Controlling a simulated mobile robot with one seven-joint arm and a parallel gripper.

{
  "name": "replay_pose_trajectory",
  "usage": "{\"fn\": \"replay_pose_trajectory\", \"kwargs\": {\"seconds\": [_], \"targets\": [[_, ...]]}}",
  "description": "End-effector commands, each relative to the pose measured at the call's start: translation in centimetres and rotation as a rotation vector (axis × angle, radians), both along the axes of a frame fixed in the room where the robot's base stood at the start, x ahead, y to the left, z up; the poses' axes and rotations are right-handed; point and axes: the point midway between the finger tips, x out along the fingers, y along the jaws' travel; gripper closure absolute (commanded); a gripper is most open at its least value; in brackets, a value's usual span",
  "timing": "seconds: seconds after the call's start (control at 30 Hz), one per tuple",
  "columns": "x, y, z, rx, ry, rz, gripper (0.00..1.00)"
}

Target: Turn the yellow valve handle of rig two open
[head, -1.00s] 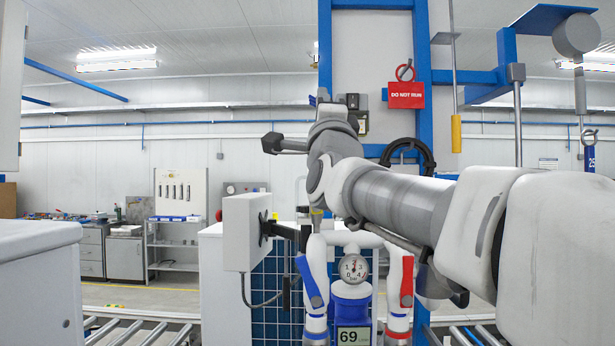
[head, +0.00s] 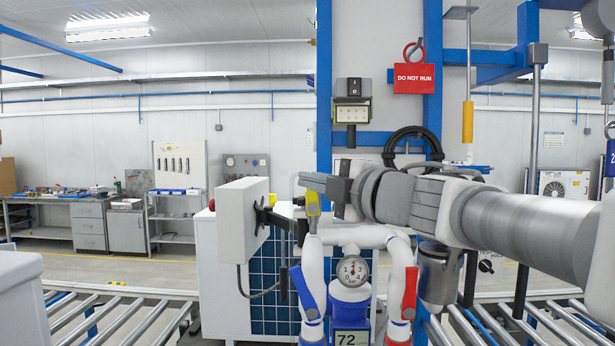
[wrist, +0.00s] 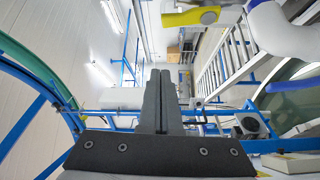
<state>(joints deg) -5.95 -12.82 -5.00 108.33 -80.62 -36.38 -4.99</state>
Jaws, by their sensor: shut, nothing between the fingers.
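The yellow valve handle (head: 312,204) stands near the top left of the white pipework (head: 350,236) in the head view. It also shows at the top edge of the wrist view (wrist: 192,17), partly cut off. My gripper (head: 306,181) points left, close to the handle's upper end and overlapping it in the head view. In the wrist view my gripper's dark fingers (wrist: 161,74) lie together with nothing between them, and the yellow handle is apart from them. Contact cannot be told from the head view. No rig number is readable on this pipework.
A blue handle (head: 308,293) and a red handle (head: 409,292) sit on the pipe legs beside a gauge (head: 352,271). A white box on a bracket (head: 242,218) stands just left. A red DO NOT RUN tag (head: 414,77) hangs behind. Roller conveyors (head: 110,318) run on both sides.

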Motion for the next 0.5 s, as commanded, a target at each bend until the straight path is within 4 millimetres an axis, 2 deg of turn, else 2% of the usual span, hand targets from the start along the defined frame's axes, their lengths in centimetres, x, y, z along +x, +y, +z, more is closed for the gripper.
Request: {"fn": "replay_pose_trajectory", "kwargs": {"seconds": [0.1,0.27,0.5], "targets": [[-0.3,-0.6,-1.2,-0.137,-0.031,-0.003,1.0],[0.0,-0.5,-1.9,-0.196,-0.045,-0.002,1.0],[2.8,1.6,-2.1,-0.195,-0.042,-0.002,1.0]]}}
